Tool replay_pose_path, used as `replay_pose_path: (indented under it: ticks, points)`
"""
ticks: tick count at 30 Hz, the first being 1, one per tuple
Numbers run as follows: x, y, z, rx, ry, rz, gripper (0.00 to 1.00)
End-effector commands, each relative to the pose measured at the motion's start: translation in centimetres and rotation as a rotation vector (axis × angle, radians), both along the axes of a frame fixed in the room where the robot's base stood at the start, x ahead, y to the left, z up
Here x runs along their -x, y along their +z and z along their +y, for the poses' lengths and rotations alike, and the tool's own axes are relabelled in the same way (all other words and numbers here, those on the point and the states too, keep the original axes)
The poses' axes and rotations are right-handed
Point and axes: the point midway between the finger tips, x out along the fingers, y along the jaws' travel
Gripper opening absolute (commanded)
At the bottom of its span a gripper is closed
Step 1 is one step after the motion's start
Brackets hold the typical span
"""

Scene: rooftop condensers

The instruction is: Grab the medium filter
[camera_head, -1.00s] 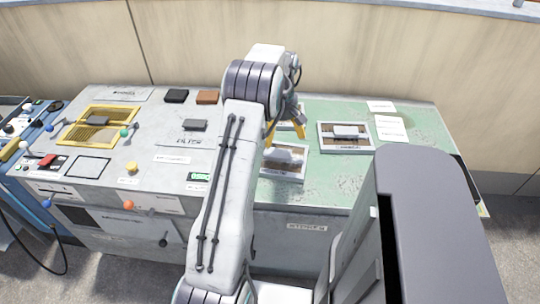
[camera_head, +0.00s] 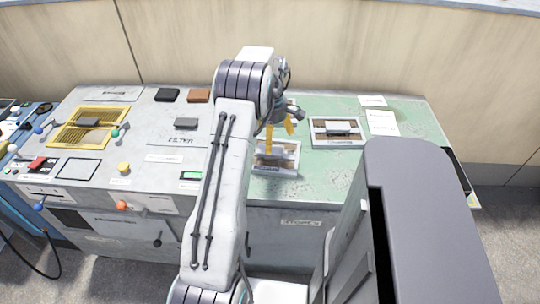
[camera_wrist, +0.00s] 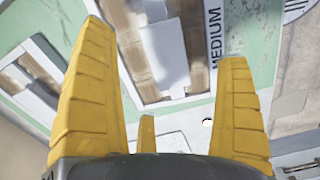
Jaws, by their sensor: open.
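The medium filter shows in the wrist view as a light framed panel with brown pleats and a pale raised grip (camera_wrist: 168,55). The word MEDIUM is on its right edge. It appears to be the front filter (camera_head: 275,160) on the green top in the head view, partly behind my gripper's fingers. My gripper (camera_head: 280,130) is open and empty, its yellow fingers pointing down just above that filter. In the wrist view the open fingers (camera_wrist: 165,90) frame the filter's lower part, with no contact visible. The fingertips do not clearly straddle the grip.
Another framed filter (camera_head: 337,131) lies to the right. A filter also shows at the left of the wrist view (camera_wrist: 30,75). White labels (camera_head: 383,122) lie further right. Black (camera_head: 167,95) and brown (camera_head: 199,96) blocks lie on the grey panel at left.

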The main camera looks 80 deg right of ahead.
Motion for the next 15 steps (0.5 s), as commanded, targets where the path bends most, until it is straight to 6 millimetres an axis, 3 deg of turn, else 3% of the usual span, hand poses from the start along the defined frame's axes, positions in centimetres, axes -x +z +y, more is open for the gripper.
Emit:
replay_pose_path:
  ticks: [9, 15]
  points:
    - [-0.5, -3.6, -0.2, -0.003, -0.002, 0.000, 0.94]
    - [-0.4, -4.9, -0.2, -0.001, -0.002, 0.000, 0.94]
